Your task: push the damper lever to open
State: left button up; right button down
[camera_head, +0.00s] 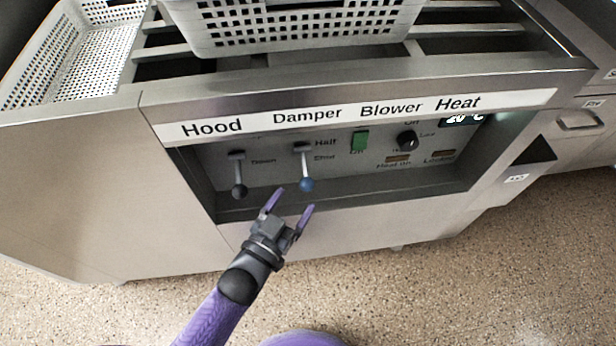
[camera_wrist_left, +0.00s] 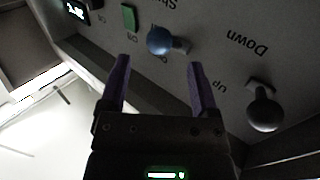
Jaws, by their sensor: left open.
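The damper lever (camera_head: 305,170) has a blue ball knob and hangs downward from its slot under the "Damper" label in the recessed panel. Its blue knob also shows in the left wrist view (camera_wrist_left: 166,42), ahead of and between the fingertips. My left gripper (camera_head: 287,201) is open and empty, just below and in front of the blue knob, with no clear contact. Its two purple fingers also show in the left wrist view (camera_wrist_left: 160,75). My right gripper is in neither view.
The hood lever (camera_head: 238,175) with a dark knob is left of the damper lever; its knob shows in the wrist view (camera_wrist_left: 265,112). A green blower switch (camera_head: 360,141) and black heat knob (camera_head: 407,140) are to the right. A white perforated basket (camera_head: 300,30) sits above.

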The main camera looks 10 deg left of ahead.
aim_at(307, 183)
pick_arm(q)
jog(key=b+x, duration=0.1)
jog(key=x, duration=0.4)
jog(key=shift+w+f+b, duration=0.1)
jog(key=shift+f+b, duration=0.15)
jog(key=shift+b, duration=0.15)
jog(key=shift+w+d+r, duration=0.15)
jog(key=shift+w+d, duration=0.05)
jog(key=shift+w, duration=0.15)
jog(key=c, duration=1)
grip_shut()
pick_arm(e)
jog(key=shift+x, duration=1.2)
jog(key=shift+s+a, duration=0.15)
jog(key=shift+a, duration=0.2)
pick_arm(q)
jog(key=shift+r, duration=0.1)
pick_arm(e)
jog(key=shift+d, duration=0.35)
